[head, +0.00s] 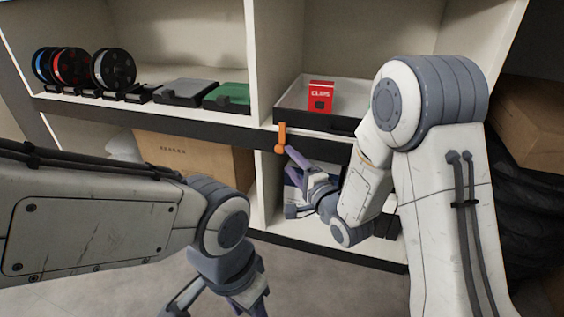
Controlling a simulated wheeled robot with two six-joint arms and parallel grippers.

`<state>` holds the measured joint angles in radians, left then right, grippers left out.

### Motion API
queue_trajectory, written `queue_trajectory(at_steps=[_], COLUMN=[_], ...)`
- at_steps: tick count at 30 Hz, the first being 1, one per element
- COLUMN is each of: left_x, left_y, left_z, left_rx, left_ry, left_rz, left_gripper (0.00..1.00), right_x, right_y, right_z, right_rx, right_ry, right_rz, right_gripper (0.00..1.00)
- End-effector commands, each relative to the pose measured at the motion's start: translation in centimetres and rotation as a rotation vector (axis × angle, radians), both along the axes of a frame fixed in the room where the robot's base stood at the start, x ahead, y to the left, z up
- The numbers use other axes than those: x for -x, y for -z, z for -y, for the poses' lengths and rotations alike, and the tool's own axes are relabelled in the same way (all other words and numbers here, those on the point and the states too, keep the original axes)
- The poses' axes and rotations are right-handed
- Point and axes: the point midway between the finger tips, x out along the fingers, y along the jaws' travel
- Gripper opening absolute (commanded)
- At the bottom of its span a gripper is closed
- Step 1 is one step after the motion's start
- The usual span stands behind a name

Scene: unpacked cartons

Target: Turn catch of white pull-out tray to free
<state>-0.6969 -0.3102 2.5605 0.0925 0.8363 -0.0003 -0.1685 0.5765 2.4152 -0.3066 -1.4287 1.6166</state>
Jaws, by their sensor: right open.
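The white pull-out tray (291,94) sits on the right-hand shelf with a red box marked CLIPS (320,97) in it. Its orange catch (282,137) hangs roughly upright at the front left of the tray, over the dark shelf edge, with its rounded end low. My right gripper (290,163) is open and empty, just below and to the right of the catch. One fingertip looks very close to the catch's lower end; I cannot tell whether they touch. My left gripper (214,302) is low in the picture, away from the tray, with its fingertips cut off by the bottom edge.
Spools (71,67), a grey case (184,90) and a green case (228,97) stand on the left shelf beyond the upright divider (252,60). A cardboard carton (190,155) sits below. My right arm covers the tray's right end. The floor in front is clear.

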Motion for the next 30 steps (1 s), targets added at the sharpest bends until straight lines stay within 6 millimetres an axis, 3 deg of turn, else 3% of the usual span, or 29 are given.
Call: queue_trajectory(at_steps=[3,9,21,26,30], left_x=[0.0,0.0,0.0,0.0,0.0], left_y=[1.2,2.1,2.2,2.2,2.2], left_z=[0.0,0.0,0.0,0.0,0.0], left_rx=[0.001,0.001,0.000,0.000,0.000], left_ry=[0.000,0.000,0.000,0.000,0.000], left_rz=[0.001,0.001,0.000,0.000,0.000], left_gripper=[0.50,0.50,0.50,0.50,0.50], right_x=[-2.1,-4.3,-5.0,-4.9,-4.9], right_y=[0.2,0.1,-0.1,-0.1,-0.1], right_z=[-1.1,-2.2,-2.5,-2.5,-2.5], right_rx=[-0.001,0.000,0.000,0.000,0.002], right_ry=[-0.001,0.000,0.001,0.001,0.001], right_rz=[0.004,0.001,-0.001,-0.001,-0.001], right_gripper=[0.63,0.63,0.63,0.02,0.00])
